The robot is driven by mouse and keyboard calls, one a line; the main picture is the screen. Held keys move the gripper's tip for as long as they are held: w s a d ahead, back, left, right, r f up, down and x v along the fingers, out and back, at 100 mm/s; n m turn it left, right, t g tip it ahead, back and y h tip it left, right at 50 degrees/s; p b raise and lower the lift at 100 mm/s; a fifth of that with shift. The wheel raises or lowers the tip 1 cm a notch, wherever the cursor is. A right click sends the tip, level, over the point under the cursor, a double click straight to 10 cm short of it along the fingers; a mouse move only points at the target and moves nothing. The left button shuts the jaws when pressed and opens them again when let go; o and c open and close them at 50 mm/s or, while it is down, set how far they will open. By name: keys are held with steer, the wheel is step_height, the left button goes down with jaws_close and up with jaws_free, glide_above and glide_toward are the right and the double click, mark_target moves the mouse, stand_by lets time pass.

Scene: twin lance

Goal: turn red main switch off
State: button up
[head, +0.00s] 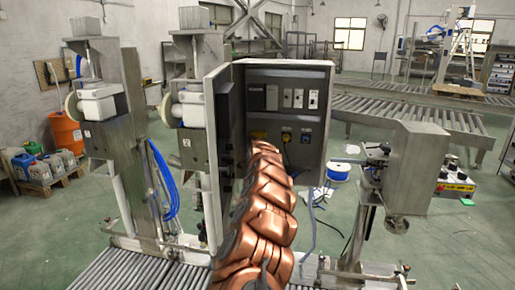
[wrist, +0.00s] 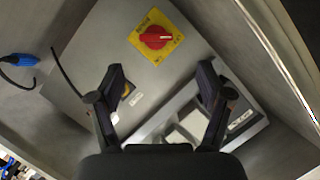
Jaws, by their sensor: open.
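The red main switch (wrist: 154,37) is a round red knob on a square yellow plate, at the top middle of the wrist view. It is mounted on a grey metal face; its handle lies roughly crosswise in that view, with a pale mark on its right part. My gripper (wrist: 161,70) is open, its two black fingers spread wide with nothing between them. The fingertips appear below the switch in the picture, apart from it. In the head view my copper-coloured arm reaches into the open grey cabinet (head: 322,105) and hides my gripper; I cannot make out the red knob there.
The cabinet's open door (head: 217,140) stands close left of my arm. A blue plug (wrist: 20,60) with a cable shows at the wrist view's left.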

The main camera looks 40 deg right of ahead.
steer(key=shift+s+a, duration=0.65)
steer(key=shift+s, duration=0.2)
stand_by(0.5)
